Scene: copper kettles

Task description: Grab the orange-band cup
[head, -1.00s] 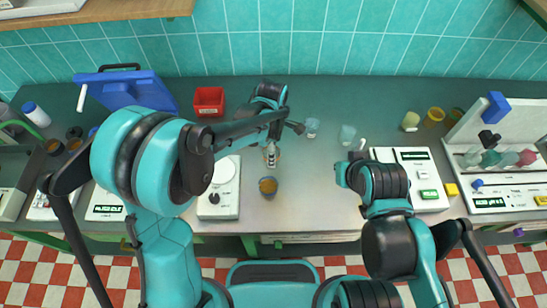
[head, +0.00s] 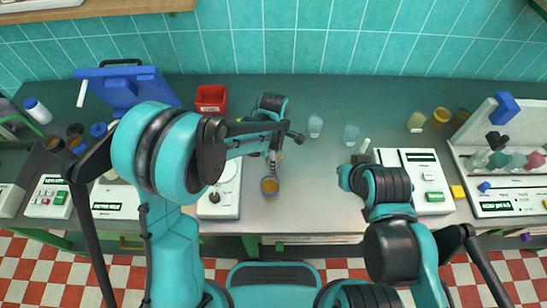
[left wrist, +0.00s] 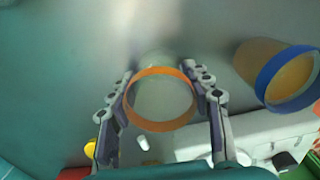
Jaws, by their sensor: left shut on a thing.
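The orange-band cup (left wrist: 160,101), clear with an orange ring at its rim, is between the two fingers of my left gripper (left wrist: 164,94) in the left wrist view. The fingers are shut on it, one on each side. In the head view my left gripper (head: 273,158) is over the middle of the bench and largely hides this cup. A blue-band cup with amber contents (left wrist: 286,76) stands beside it, apart from the fingers. An amber cup (head: 270,186) shows just in front of my left gripper in the head view. My right gripper (head: 361,156) is mostly hidden by its arm.
A white scale-like device (head: 219,197) is left of the amber cup. A red bin (head: 211,98) stands behind. Two pale cups (head: 315,126) (head: 351,134) are to the right, with a white device (head: 426,176) beyond. Bench between the pale cups and amber cup is clear.

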